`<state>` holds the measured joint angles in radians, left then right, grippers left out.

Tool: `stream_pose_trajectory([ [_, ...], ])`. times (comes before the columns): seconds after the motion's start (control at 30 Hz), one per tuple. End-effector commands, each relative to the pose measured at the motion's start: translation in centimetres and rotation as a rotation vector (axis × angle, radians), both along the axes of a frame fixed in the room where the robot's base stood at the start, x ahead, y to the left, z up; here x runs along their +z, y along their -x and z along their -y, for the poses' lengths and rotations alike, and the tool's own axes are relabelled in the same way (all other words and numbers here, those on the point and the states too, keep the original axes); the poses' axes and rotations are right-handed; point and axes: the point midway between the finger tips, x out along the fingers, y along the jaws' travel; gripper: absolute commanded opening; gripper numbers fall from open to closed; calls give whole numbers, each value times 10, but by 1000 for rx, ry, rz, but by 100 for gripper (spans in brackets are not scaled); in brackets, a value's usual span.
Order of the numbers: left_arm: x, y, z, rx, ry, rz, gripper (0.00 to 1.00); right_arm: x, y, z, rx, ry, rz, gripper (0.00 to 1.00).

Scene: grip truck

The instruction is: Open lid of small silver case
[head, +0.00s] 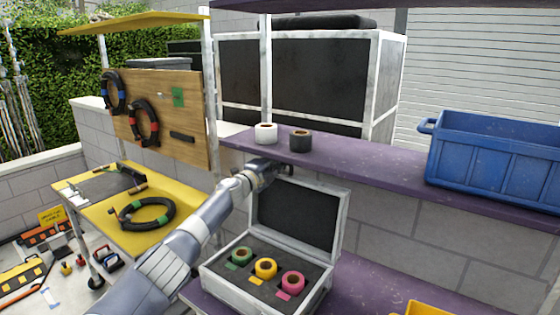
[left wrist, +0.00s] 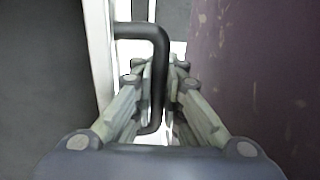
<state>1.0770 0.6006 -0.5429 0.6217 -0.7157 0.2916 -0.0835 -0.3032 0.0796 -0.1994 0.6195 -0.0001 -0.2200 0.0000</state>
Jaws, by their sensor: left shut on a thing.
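The small silver case (head: 213,281) stands on the lower purple shelf with its lid (head: 298,219) raised upright, dark lining showing. Green (head: 241,256), yellow (head: 265,268) and pink (head: 292,281) tape rolls sit in its dark foam. My left gripper (head: 281,170) is at the lid's top edge, just below the upper shelf. In the left wrist view, my left gripper (left wrist: 157,72) has its fingers shut around a black bent handle (left wrist: 142,31) beside the lid's pale rim. The handle is hidden in the head view. My right gripper is not in view.
The upper purple shelf (head: 365,165) runs close above the lid, bearing a white roll (head: 265,133), a dark roll (head: 300,140) and a blue crate (head: 490,160). A yellow table (head: 180,238) with a coiled black hose (head: 147,214) stands left. A yellow bin (head: 428,309) is at bottom right.

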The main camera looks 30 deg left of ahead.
Motion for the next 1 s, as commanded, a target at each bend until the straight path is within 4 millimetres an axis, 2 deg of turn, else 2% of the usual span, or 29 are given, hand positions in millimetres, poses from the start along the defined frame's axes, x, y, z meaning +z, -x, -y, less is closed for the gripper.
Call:
stream_pose_trajectory([
  [0.13, -5, 0, 1, -1, -4, -7, 0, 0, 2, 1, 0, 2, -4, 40],
  [0.17, -5, 0, 1, 0, -4, -7, 14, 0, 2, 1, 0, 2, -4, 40],
  [0.2, -5, 0, 1, -1, -4, -7, 23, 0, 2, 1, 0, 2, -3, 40],
  [0.23, -5, 0, 1, -1, -4, -7, 30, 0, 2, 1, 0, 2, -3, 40],
  [0.27, -5, 0, 1, -1, -4, -8, 31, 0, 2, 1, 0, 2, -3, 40],
  [0.67, -9, 2, 0, 0, -5, -13, 31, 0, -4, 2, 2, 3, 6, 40],
  [1.0, -10, 24, -2, -2, -8, -11, 31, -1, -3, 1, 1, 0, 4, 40],
])
